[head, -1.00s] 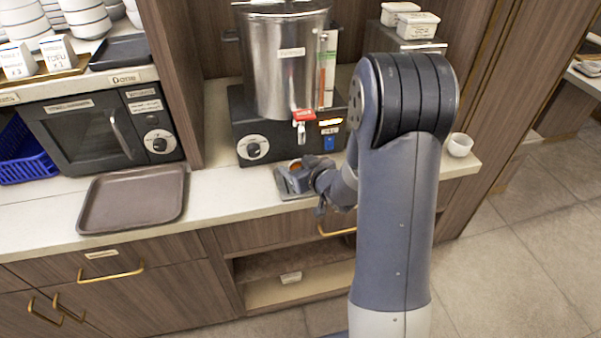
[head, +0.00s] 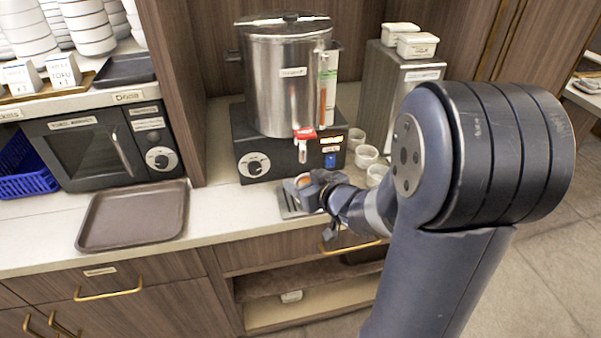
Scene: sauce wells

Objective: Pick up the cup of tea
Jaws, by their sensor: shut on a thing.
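The cup of tea (head: 301,181) shows as a small patch of orange-brown liquid and pale rim at my gripper. My gripper (head: 305,188) is shut on the cup, just above or at the drip tray (head: 286,204); I cannot tell whether the cup touches the tray. The gripper hides most of the cup. The steel tea urn (head: 290,90) stands behind, and its red-handled tap (head: 304,135) is above and behind the cup.
Several white cups (head: 366,155) stand right of the urn, close to my arm. An empty brown tray (head: 133,215) lies on the counter at left. A microwave (head: 95,145) is behind it. Counter between tray and gripper is clear.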

